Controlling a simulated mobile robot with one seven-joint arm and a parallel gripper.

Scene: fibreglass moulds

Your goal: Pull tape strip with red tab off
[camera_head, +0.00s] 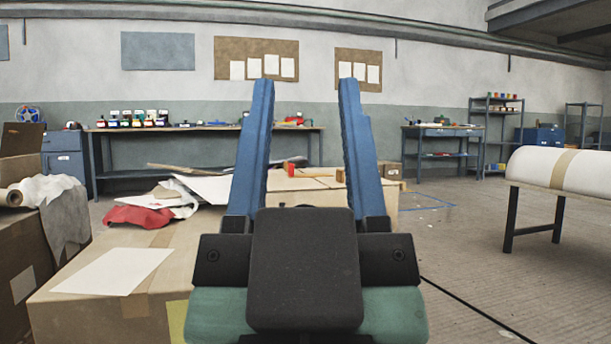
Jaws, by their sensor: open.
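My gripper (306,82) is open, its two blue fingers pointing away from me with nothing between the tips. A small red piece (290,169) shows between the fingers, close to the left one. It looks like the red tab and stands out at the top of a cardboard box (330,184) beyond my gripper. No finger appears to be on it. I cannot make out the tape strip clearly; pale seam lines run on the box top, and my gripper body hides the box's near side.
A nearer cardboard box (80,308) with a paper sheet stands at the lower left. Red cloth (138,216) and crumpled white sheets lie behind it. A white roll on a stand (508,220) is at the right. Workbenches line the back wall. Floor right of centre is mostly clear.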

